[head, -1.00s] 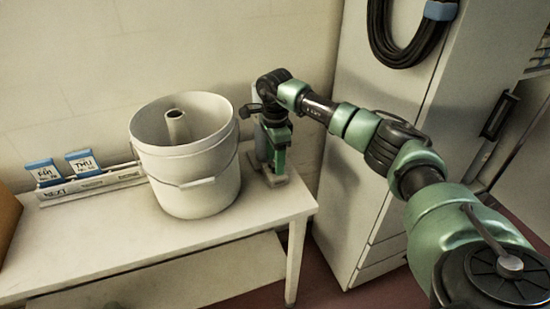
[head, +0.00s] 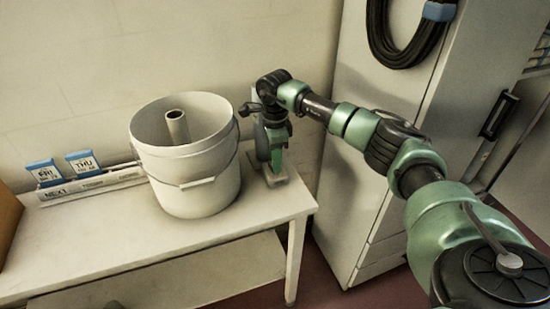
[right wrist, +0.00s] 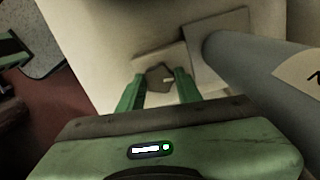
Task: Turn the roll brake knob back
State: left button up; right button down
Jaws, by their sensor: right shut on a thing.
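The roll brake knob (right wrist: 160,78) is a small dark brown-grey piece on a pale block. In the right wrist view it sits between the two green fingertips of my right gripper (right wrist: 158,88), which is shut on it. In the head view my right gripper (head: 274,160) points down at the pale base (head: 276,180) near the table's right end, and it hides the knob. A thick grey cylinder (right wrist: 255,70) with a pale label stands close beside the fingers on the right in the wrist view. My left gripper is not in view.
A white bucket (head: 187,180) with an upright tube (head: 177,126) stands just left of my right gripper on the white table (head: 265,207). A label rack (head: 97,183) with two blue-topped cards is further left. A tall cabinet (head: 345,200) stands right of the table.

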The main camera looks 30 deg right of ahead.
jog(key=m+p, duration=0.1)
jog(key=m, duration=0.3)
jog(key=shift+r, duration=0.15)
jog(key=m+p, duration=0.1)
jog(key=m, duration=0.3)
jog(key=shift+m, duration=0.5)
jog(key=c, duration=1)
grip_release()
jog(key=shift+o, duration=0.2)
jog(key=shift+r+b, duration=0.4)
jog(key=shift+r, duration=3.45)
